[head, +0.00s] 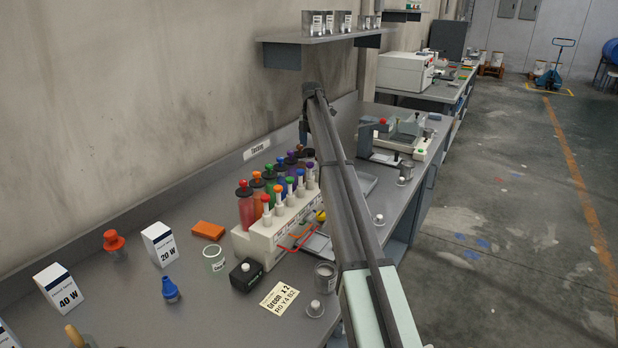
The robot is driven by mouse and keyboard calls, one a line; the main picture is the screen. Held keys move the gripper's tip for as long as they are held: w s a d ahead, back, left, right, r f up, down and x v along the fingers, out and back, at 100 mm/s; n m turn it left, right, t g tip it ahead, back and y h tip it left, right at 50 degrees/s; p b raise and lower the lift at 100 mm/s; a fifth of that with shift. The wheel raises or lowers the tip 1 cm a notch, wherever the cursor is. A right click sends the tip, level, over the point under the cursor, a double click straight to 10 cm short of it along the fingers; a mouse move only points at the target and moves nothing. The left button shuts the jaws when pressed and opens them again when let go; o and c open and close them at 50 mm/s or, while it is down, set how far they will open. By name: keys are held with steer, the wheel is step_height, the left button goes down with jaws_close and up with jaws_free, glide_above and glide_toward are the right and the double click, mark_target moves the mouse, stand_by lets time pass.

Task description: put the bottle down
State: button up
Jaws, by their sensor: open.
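My gripper (303,142) points down at the far end of my arm, small and dark, above the far end of a white rack (262,246). It is open, and I see nothing held in it. A row of bottles with coloured liquid and dark caps stands upright in the rack. A red bottle (246,210) is nearest, with a green bottle (269,188) farther back. The farthest bottles are close below my gripper and partly behind my arm. I cannot tell whether the fingers touch one, or which bottle the task means.
A glass jar (214,258), a black box (246,275), a yellow card (280,296), an orange block (208,230) and a metal can (325,276) stand or lie near the rack. A wall shelf (325,38) hangs above.

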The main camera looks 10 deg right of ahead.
mark_target(309, 170)
steer(key=shift+s+a+f, duration=0.1)
steer(key=shift+a+f, duration=0.15)
steer(key=shift+f, duration=0.3)
steer(key=f, duration=0.4)
steer(key=shift+s+a, duration=0.1)
steer(key=shift+a, duration=0.2)
